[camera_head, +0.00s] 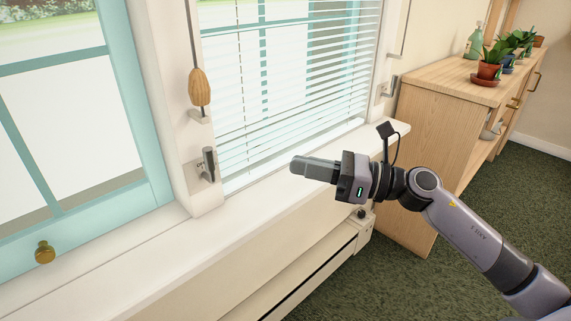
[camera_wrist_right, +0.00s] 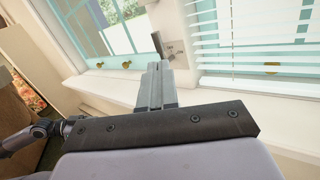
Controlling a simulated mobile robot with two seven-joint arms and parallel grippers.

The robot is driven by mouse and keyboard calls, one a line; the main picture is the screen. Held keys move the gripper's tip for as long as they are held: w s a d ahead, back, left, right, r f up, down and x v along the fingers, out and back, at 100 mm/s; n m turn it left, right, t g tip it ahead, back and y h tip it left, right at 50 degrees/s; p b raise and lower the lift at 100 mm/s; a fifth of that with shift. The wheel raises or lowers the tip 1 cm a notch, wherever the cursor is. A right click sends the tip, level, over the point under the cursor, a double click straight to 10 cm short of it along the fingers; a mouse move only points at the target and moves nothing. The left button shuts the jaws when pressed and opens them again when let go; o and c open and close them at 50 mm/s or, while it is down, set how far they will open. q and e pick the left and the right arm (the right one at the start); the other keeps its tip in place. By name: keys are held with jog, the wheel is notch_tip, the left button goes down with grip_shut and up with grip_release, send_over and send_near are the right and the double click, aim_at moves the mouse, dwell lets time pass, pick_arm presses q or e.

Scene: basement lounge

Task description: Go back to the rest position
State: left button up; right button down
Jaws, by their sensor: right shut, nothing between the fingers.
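My right gripper (camera_head: 298,167) is in front of the window sill in the head view. Its fingers are shut together with nothing between them and point left toward the window frame. In the right wrist view the shut fingers (camera_wrist_right: 158,72) point up at the post between the two windows. The arm comes in from the lower right of the head view. My left gripper is not in the head view.
The white window sill (camera_head: 205,243) lies behind the gripper. A blind (camera_head: 285,85) covers the right window; a wooden cord pull (camera_head: 199,87) and a grey handle (camera_head: 208,164) are on the post. A wooden cabinet (camera_head: 430,130) with potted plants (camera_head: 489,70) stands right. Green carpet (camera_head: 480,200) is clear.

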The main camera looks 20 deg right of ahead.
jog(key=shift+s+d, duration=0.25)
jog(key=shift+d, duration=0.05)
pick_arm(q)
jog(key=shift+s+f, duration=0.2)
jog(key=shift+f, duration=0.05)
